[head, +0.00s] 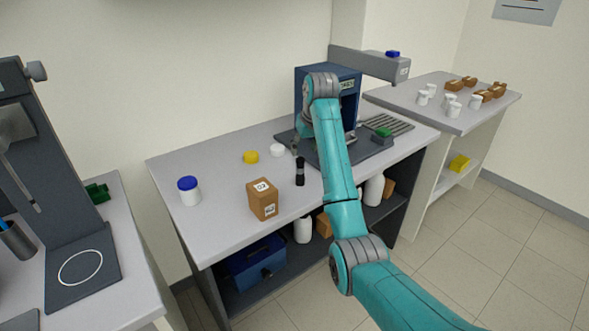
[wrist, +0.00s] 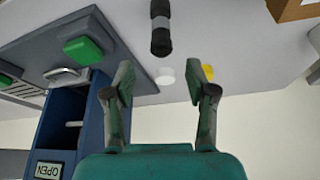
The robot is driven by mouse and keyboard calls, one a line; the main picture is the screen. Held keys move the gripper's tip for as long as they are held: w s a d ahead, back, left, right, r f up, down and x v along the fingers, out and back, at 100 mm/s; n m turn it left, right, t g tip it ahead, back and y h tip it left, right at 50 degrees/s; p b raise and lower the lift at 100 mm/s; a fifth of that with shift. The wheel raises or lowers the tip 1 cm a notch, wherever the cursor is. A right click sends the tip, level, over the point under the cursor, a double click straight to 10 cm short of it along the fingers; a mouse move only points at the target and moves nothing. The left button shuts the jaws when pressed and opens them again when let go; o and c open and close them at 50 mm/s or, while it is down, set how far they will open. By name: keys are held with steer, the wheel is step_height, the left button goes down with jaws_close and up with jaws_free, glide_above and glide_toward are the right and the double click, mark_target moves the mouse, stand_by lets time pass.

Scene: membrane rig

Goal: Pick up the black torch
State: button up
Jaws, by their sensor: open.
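The black torch (head: 300,171) stands upright on the grey bench in the head view, near the left side of my arm. In the wrist view the torch (wrist: 161,28) shows at the top centre, beyond my fingertips and apart from them. My gripper (wrist: 163,78) is open and empty in the wrist view, its two fingers spread wide. In the head view my gripper is mostly hidden behind my arm, above the bench by the blue machine.
Around the torch are a brown box (head: 263,199), a white disc (head: 277,150), a yellow disc (head: 251,157) and a blue-lidded jar (head: 189,190). The blue machine (head: 350,85) stands behind my arm. The bench front (head: 215,222) is partly clear.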

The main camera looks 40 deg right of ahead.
mark_target(299, 167)
steer(key=x, duration=1)
steer(key=shift+a+f, duration=0.15)
steer(key=shift+c, duration=0.2)
jaws_close()
